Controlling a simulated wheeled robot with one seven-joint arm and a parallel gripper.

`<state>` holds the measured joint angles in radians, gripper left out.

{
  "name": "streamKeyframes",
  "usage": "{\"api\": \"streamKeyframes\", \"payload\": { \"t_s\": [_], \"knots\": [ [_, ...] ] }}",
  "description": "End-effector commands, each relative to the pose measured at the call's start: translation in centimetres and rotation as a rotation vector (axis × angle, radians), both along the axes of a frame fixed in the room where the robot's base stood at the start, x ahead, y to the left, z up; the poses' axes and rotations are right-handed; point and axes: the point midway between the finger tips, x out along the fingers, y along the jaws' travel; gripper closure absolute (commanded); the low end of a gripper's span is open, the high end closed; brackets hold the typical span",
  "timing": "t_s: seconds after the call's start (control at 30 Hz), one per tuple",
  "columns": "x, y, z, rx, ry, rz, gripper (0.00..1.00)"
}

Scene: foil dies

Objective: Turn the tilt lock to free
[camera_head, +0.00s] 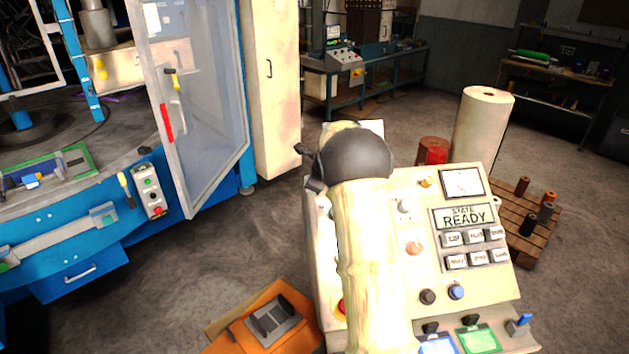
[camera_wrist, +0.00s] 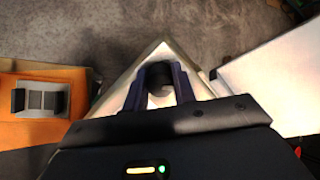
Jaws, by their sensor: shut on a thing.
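In the wrist view, my gripper (camera_wrist: 160,71) is shut on a dark round knob (camera_wrist: 159,80), with one finger on each side of it. The knob, which looks like the tilt lock, sits on a pale triangular plate (camera_wrist: 192,86). No marking for free or locked is legible there. In the head view, my arm crosses the sloped cream control console (camera_head: 385,240) and covers its left part. My fingertips and the held knob are hidden there.
A blue machine with a clear door (camera_head: 200,100) stands at left. A white roll (camera_head: 482,130) and wooden pallet stand behind right.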

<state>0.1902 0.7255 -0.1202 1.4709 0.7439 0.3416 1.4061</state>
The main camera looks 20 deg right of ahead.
Motion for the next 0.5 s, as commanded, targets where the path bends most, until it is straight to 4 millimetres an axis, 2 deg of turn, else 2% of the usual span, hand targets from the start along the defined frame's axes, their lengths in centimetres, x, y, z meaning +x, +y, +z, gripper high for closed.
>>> {"api": "streamKeyframes", "payload": {
  "t_s": [0.23, 0.27, 0.37, 0.5],
  "knots": [
    [0.04, 0.00, 0.10, 0.001, -0.002, -0.002, 0.96],
    [0.04, -0.01, 0.10, 0.001, -0.002, -0.002, 0.72],
    [0.03, 0.00, 0.08, 0.001, -0.001, -0.001, 0.52],
    [0.03, 0.00, 0.05, 0.001, -0.001, -0.001, 0.52]
  ]
}}
